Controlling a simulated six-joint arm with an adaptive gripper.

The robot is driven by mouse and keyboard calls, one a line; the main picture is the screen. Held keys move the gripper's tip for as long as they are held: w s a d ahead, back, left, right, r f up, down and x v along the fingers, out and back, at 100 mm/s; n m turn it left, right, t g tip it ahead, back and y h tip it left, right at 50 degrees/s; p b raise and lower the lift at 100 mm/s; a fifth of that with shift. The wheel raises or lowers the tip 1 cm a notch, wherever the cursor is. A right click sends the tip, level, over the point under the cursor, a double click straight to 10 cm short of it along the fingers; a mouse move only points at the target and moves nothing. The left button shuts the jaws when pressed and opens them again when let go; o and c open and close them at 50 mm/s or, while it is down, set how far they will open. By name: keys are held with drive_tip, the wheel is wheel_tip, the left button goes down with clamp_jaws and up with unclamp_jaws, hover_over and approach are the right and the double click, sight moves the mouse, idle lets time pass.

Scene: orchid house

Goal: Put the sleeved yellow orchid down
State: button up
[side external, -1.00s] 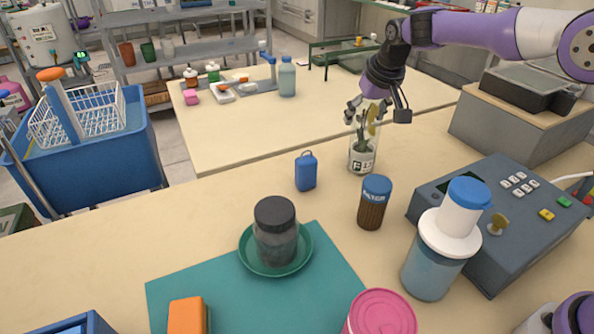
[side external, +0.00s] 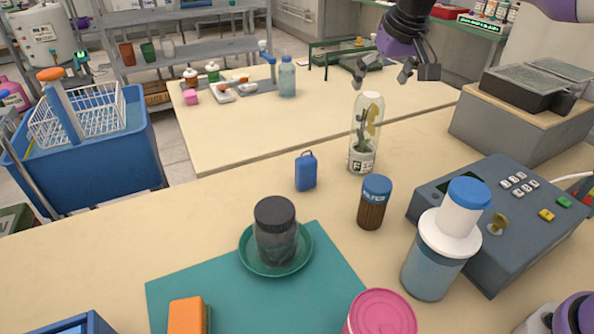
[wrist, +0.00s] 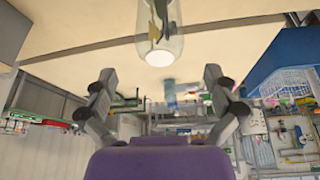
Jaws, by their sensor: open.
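The sleeved yellow orchid (side external: 366,132) stands upright on the bench near its far edge, in a clear sleeve over a white labelled pot. The top of its clear sleeve shows in the wrist view (wrist: 160,48), beyond the fingertips. My gripper (side external: 384,74) is open and empty, above the sleeve and apart from it. Its two spread fingers also show in the wrist view (wrist: 161,80), with nothing between them.
A blue tag-like block (side external: 306,172) and a brown jar with a blue lid (side external: 372,204) stand close to the orchid. A grey control box (side external: 505,220) and a blue-capped bottle (side external: 436,262) are at right. A dark-lidded jar (side external: 276,232) sits on a green saucer (side external: 246,262).

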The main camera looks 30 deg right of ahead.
sight(367, 94)
drive_tip(key=v, duration=0.3)
drive_tip(key=x, duration=1.2)
drive_tip(key=shift+f, duration=0.2)
wheel_tip(367, 94, up, 4)
drive_tip(key=shift+r, duration=0.1)
drive_tip(key=shift+s+a+r, duration=0.3)
drive_tip(key=shift+a+r, duration=0.1)
drive_tip(key=shift+f, duration=0.1)
